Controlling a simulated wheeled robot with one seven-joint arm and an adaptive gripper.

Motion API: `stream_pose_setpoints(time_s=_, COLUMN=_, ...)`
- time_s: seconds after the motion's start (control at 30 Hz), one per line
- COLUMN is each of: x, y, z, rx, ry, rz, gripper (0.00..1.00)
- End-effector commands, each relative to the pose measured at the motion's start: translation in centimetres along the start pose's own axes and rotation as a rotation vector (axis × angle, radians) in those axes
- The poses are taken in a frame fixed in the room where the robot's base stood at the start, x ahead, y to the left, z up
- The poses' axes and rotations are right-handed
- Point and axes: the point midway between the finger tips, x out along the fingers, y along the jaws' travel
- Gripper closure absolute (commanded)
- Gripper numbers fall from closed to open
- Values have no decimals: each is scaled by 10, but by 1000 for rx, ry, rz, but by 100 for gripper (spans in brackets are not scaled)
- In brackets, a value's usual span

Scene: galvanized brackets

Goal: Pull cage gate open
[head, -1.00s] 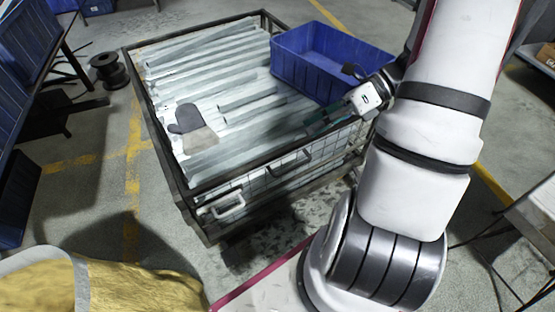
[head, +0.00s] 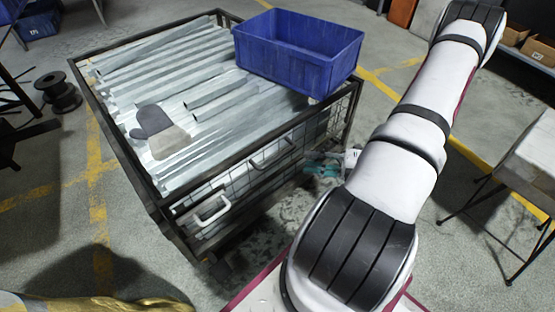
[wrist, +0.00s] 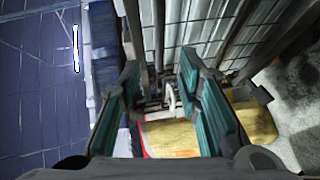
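The cage (head: 163,205) is a dark-framed wire-mesh crate full of long galvanized brackets (head: 165,62). Its front mesh gate (head: 235,176) faces me and looks shut. A white handle (head: 211,209) sits low at the gate's left part, and a dark handle (head: 272,160) is further right. My gripper (head: 323,164) is outside the cage, near the right end of the front side, with teal fingers partly hidden by my arm. In the wrist view my gripper (wrist: 160,88) is open and empty, and a small white handle-like piece (wrist: 171,96) shows beyond the fingers.
A blue bin (head: 290,62) sits on the cage's back right corner. A grey glove (head: 152,120) lies on the brackets. A yellow sack (head: 110,304) is at the bottom left, and a black spool (head: 58,92) stands left. A table (head: 520,150) is at right. Floor shows in front.

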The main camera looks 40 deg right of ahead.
Motion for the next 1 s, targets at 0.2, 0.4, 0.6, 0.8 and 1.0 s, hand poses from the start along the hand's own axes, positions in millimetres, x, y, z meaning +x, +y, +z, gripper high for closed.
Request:
stream_pose_setpoints(time_s=0.2, x=46, y=-2, z=-1, rx=-2, ry=6, rz=1, gripper=69)
stream_pose_setpoints(time_s=0.4, x=80, y=-2, z=-1, rx=-2, ry=4, rz=-1, gripper=69)
stream_pose_setpoints(time_s=0.6, x=101, y=-1, z=-1, rx=-3, ry=4, rz=0, gripper=69)
stream_pose_setpoints(time_s=0.8, x=107, y=0, z=-1, rx=-3, ry=2, rz=-1, gripper=69)
stream_pose_setpoints(time_s=1.0, x=107, y=0, z=-1, rx=-3, ry=2, rz=-1, gripper=71)
